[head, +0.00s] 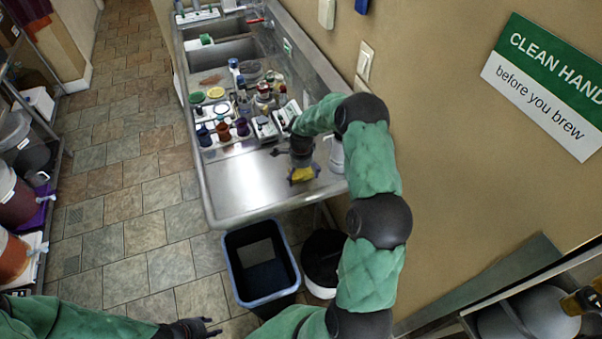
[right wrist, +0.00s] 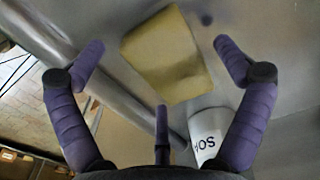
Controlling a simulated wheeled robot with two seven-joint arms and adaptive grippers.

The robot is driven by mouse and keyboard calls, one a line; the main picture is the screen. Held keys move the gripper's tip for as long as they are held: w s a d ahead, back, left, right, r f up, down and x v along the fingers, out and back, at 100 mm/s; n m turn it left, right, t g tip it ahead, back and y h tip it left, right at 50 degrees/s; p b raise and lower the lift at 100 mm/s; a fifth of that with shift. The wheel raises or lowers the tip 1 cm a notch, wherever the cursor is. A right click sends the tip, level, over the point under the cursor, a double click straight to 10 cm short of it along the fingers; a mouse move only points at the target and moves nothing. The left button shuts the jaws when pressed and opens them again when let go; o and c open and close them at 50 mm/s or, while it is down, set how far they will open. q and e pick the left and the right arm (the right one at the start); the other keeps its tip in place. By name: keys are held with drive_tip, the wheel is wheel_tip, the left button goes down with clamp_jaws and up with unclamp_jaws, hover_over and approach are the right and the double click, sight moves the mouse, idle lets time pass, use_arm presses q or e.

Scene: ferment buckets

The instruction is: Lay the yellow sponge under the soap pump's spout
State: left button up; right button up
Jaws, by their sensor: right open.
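The yellow sponge (head: 302,174) lies on the metal counter near its front end; in the right wrist view the sponge (right wrist: 165,55) shows as a flat block. The white soap pump (head: 336,155) stands to its right, close to the wall. In the right wrist view the soap pump (right wrist: 207,130) shows part of its lettering; I cannot make out its spout. My right gripper (right wrist: 158,48) is open, its fingers spread to either side of the sponge without visible contact. My left gripper (head: 212,326) is open and empty, low over the floor, far from the counter.
A crowded group of jars and bottles (head: 222,128) stands on the counter left of my right gripper, with sinks (head: 225,52) beyond. The counter's front left part (head: 235,185) is bare. A blue-rimmed bin (head: 262,262) and a black bucket (head: 322,262) stand below.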

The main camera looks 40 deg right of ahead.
sight(301, 174)
drive_tip(key=shift+r, duration=0.1)
wheel_tip(301, 174, up, 12)
idle(0.5)
